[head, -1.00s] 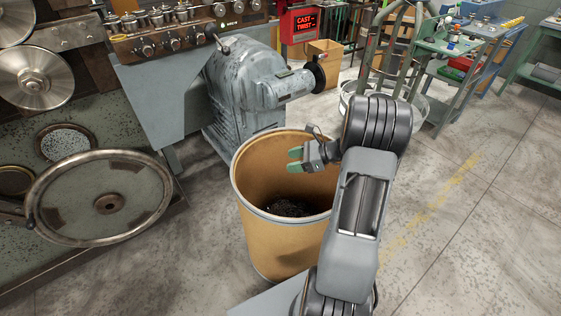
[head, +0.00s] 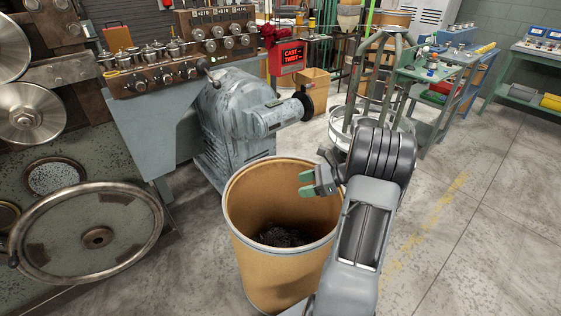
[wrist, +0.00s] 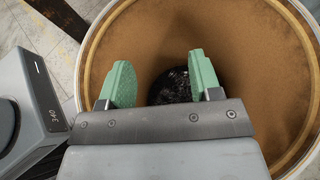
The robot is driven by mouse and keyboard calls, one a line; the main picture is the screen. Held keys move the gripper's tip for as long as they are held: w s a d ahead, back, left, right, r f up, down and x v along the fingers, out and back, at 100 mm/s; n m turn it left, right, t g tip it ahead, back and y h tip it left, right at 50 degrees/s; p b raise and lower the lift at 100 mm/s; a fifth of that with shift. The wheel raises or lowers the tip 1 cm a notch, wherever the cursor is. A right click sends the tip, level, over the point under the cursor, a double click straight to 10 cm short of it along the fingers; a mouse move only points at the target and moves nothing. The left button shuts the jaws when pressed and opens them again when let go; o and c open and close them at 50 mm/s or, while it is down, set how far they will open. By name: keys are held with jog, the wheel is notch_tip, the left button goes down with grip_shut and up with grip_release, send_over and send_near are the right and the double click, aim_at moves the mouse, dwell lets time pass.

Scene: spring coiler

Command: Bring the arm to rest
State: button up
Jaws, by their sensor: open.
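My gripper (head: 306,183) has green finger pads. It is open and empty, over the right inner side of a brown fibre drum (head: 247,250) in the head view. In the wrist view the two pads of my gripper (wrist: 160,88) stand well apart. Between and beyond them is a dark heap (wrist: 172,86) at the drum's bottom. The drum's pale rim (wrist: 101,32) curves around them. The dark heap also shows in the head view (head: 284,237); what it is made of is too small to tell.
A grey machine housing (head: 235,125) stands behind the drum. A large handwheel (head: 120,222) is at the left. A red "CAST TWIST" sign (head: 290,56) and a cardboard box (head: 312,92) are behind. A green cart (head: 430,75) is at the back right. Floor (head: 470,245) at right is clear.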

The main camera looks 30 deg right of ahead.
jog(key=s+a+r+n+g+h+p, duration=0.2)
jog(key=s+a+n+g+h+p, duration=0.3)
jog(key=s+n, duration=0.35)
jog(key=s+a+r+n+h+p, duration=0.1)
jog(key=a+r+n+h+p, duration=0.1)
jog(key=a+r+n+p, duration=0.3)
jog(key=s+a+r+n+t+h+p, duration=0.1)
jog(key=a+r+n+p, duration=0.4)
jog(key=r, duration=0.7)
jog(key=s+a+r+n+h+p, duration=0.3)
jog(key=a+r+n+p, duration=0.2)
jog(key=r, duration=0.4)
jog(key=shift+r+n+t, duration=0.2)
jog(key=shift+n+t, duration=0.1)
jog(key=shift+n, duration=0.05)
jog(key=shift+c, duration=0.4)
